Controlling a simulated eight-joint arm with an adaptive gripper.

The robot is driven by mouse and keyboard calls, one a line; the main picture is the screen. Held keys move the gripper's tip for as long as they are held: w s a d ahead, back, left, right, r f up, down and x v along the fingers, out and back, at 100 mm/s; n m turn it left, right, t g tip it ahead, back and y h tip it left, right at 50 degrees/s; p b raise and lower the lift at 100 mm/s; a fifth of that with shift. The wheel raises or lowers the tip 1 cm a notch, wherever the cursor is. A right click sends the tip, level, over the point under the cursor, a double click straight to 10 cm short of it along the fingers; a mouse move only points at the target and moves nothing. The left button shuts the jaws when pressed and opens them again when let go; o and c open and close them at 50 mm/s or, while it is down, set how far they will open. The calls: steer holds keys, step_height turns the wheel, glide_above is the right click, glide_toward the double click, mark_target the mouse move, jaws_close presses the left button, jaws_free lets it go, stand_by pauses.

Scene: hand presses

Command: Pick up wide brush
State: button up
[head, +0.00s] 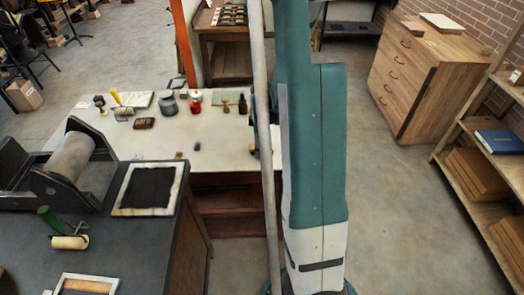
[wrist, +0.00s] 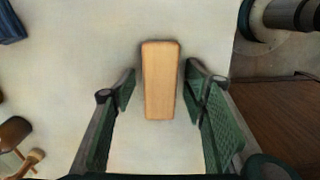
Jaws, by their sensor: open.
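A plain, light wooden oblong piece, which looks like the wide brush (wrist: 161,85), lies on the pale tabletop in the wrist view. No bristles show from this angle. My gripper (wrist: 160,72) is open, with one green finger on each side of the piece and a gap on both sides. The fingers do not touch it. How high they are above the table I cannot tell. In the head view my arm covers the right end of the pale table, and neither the piece nor the fingertips can be made out there.
The pale table (head: 160,140) holds a grey jar (head: 168,103), a red container (head: 195,105) and other small items. In the wrist view, a dark blue object (wrist: 10,22) and a brown knobbed tool (wrist: 14,131) lie left. A dark round object (wrist: 285,15) is at upper right.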

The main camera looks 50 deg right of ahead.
stand_by(0.5)
steer(key=c, duration=1)
steer(key=shift+r, duration=0.15)
steer(key=shift+r+p, duration=0.65)
steer(key=shift+r, duration=4.25)
